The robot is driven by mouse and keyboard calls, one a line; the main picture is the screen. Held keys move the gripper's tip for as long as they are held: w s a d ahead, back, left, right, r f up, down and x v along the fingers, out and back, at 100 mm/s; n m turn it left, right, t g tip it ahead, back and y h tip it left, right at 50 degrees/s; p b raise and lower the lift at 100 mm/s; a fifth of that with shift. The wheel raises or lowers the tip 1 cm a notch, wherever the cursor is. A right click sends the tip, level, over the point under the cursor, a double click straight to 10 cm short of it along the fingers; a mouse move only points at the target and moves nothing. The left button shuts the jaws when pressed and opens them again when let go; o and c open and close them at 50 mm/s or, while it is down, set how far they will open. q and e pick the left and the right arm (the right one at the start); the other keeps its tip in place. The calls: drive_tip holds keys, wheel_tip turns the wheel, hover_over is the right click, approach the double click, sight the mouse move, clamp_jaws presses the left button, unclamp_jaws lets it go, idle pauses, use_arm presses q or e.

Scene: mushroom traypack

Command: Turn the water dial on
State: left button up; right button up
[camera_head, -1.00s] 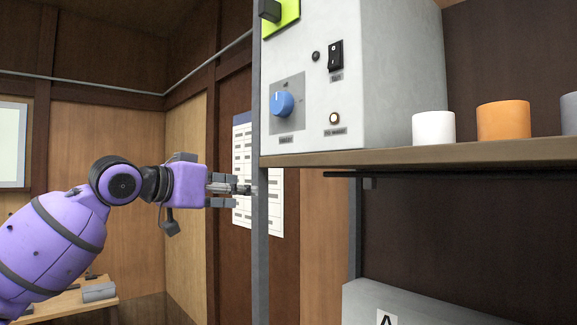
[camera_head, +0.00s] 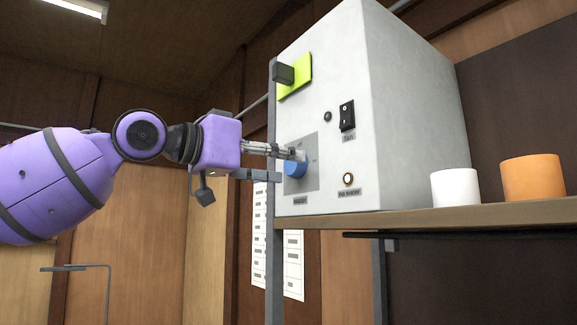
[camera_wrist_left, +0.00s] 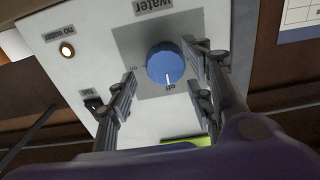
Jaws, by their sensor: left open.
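The blue water dial (camera_head: 296,170) is on a grey plate on the front of a white control box (camera_head: 345,110). In the left wrist view the dial (camera_wrist_left: 163,58) has a white pointer mark on the side of the "off" label, with an "on" label to the left. My left gripper (camera_head: 288,162) is at the dial in the head view, its fingers partly covering it. In the left wrist view, the open fingers (camera_wrist_left: 163,68) are on either side of the dial. I cannot tell whether they touch it. My right gripper is not in view.
The box stands on a wooden shelf (camera_head: 440,219) with a grey post (camera_head: 273,250) at its left edge. A black switch (camera_head: 347,115), a "no water" light (camera_head: 348,179) and a lime-green plate (camera_head: 297,76) are near the dial. White (camera_head: 455,188) and orange (camera_head: 533,177) cups stand right.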

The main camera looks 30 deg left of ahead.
use_arm(q)
drive_tip(key=shift+w+d+f, duration=0.15)
drive_tip(key=shift+w+f, duration=0.2)
drive_tip(key=shift+w, duration=0.4)
drive_tip(key=shift+d+r, duration=0.1)
drive_tip(key=shift+r, duration=0.1)
drive_tip(key=c, duration=1)
drive_tip(key=shift+c, duration=0.2)
